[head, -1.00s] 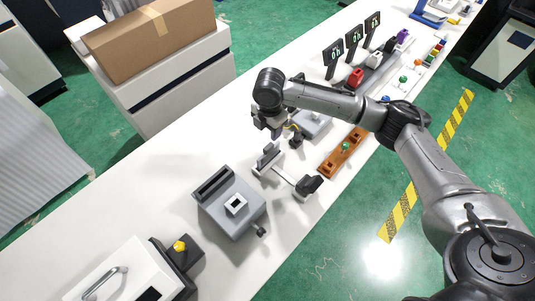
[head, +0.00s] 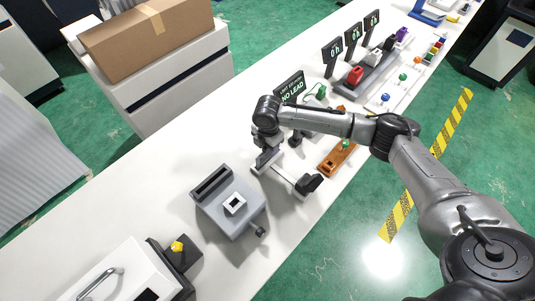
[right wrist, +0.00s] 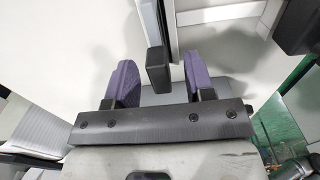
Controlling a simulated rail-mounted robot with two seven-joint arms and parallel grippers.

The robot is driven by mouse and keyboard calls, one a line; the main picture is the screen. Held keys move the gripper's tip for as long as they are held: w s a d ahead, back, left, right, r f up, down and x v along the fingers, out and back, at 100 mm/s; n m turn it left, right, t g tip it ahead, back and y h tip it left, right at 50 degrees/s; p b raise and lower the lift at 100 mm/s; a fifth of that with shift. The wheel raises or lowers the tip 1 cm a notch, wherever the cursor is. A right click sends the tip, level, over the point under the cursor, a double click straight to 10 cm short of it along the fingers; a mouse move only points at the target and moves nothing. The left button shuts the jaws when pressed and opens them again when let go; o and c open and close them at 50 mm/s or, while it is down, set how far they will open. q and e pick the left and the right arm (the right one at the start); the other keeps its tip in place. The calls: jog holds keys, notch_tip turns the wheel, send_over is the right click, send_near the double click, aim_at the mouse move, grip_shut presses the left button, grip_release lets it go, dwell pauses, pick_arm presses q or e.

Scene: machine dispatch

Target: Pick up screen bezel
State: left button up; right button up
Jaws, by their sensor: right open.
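A small white square frame with a dark opening (head: 234,205), which looks like the screen bezel, sits on a grey fixture (head: 222,190) in the head view. My right gripper (head: 266,159) is up and to the right of it, pointing down over the left end of a pale bar fixture (head: 287,179). In the right wrist view its two purple-grey fingers (right wrist: 158,72) are spread apart. A dark block (right wrist: 157,68) shows in the gap between them; I cannot tell its depth. I see nothing gripped. My left gripper is not in view.
A black block (head: 309,184) stands at the bar's right end. An orange-brown tray (head: 335,162) and a NO LEAD sign (head: 290,88) are farther along the table. A white machine with a handle (head: 110,280) is at lower left. White table (head: 130,200) is clear left of the grey fixture.

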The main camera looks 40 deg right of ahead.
aim_at(267, 153)
notch_tip(267, 153, down, 2)
jog(key=shift+f, duration=0.2)
jog(key=shift+r, duration=0.1)
grip_shut()
